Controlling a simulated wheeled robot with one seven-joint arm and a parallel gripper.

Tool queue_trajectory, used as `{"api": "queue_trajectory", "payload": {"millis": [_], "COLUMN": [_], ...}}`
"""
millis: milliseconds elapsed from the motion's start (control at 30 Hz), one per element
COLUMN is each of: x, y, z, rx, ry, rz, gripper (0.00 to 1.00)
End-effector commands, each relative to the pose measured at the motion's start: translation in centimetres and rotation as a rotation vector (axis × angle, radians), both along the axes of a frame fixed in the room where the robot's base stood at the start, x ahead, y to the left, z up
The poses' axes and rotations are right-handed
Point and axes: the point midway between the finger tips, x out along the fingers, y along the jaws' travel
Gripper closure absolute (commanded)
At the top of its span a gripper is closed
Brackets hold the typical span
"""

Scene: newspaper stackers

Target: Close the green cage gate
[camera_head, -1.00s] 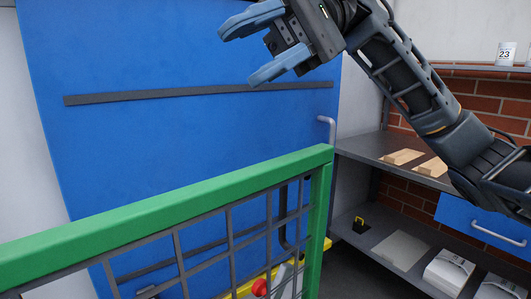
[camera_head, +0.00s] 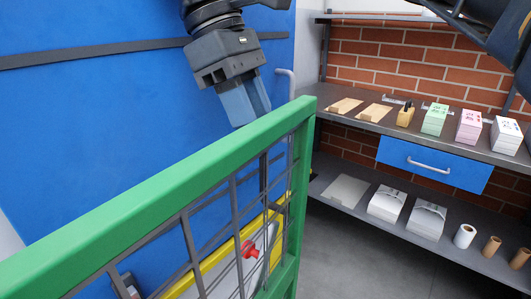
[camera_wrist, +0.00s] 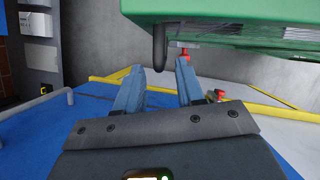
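The green cage gate (camera_head: 170,190) has a thick green frame and dark grey wire mesh. In the head view it slants across from lower left to its green end post (camera_head: 290,200) near the middle. My gripper (camera_head: 248,122) points down just behind the gate's top rail, close to the post end. Its fingertips are partly hidden by the rail. In the wrist view my gripper (camera_wrist: 160,68) is open, its two fingers apart with nothing between them. The green gate (camera_wrist: 225,22) fills the top of that view, with a dark curved bar (camera_wrist: 160,48) ahead of the fingers.
A blue panel (camera_head: 90,110) with a grey strip stands behind the gate. A red knob (camera_head: 249,249) and yellow rail (camera_head: 215,262) show through the mesh. At right, shelves hold paper stacks (camera_head: 434,119) and rolls, with a blue drawer (camera_head: 436,165). Grey floor (camera_head: 345,255) is open below.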

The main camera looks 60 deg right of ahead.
Motion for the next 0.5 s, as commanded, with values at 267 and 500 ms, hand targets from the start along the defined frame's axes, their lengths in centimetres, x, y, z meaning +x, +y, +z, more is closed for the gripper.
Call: {"api": "queue_trajectory", "payload": {"millis": [267, 500], "x": [-1.6, -2.1], "y": [-0.2, -0.2], "z": [-3.9, -5.1], "rx": [0.001, 0.002], "ry": [-0.001, -0.002], "rz": [0.0, -0.002], "gripper": [0.62, 0.62]}}
